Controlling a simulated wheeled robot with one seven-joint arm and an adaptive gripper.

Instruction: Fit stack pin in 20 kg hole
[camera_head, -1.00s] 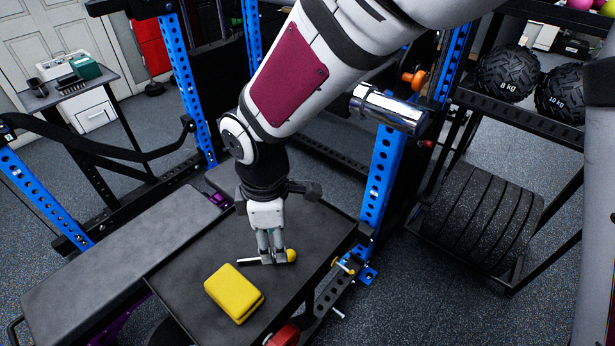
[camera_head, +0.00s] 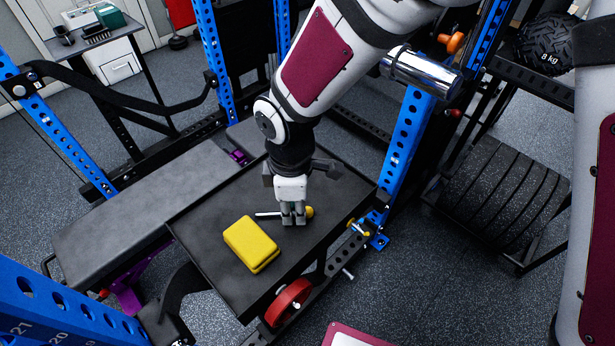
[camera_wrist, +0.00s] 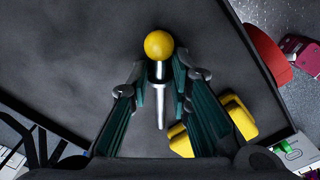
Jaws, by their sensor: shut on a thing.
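The stack pin has a round yellow knob (camera_wrist: 159,45) and a silver shaft (camera_wrist: 161,100). It lies at the tray in the head view, its silver shaft (camera_head: 267,214) pointing left and its knob (camera_head: 309,212) to the right. My gripper (camera_head: 293,219) points down over the black tray and is shut on the pin just beside the knob. In the wrist view the two teal-padded fingers (camera_wrist: 158,82) flank the shaft below the knob. No weight stack or 20 kg label can be made out in these views.
A yellow block (camera_head: 250,243) sits on the black tray (camera_head: 212,219) near my gripper. A padded bench (camera_head: 125,218) lies to the left. Blue rack uprights (camera_head: 405,145) stand around it, and a red disc (camera_head: 288,302) is below the tray's front edge.

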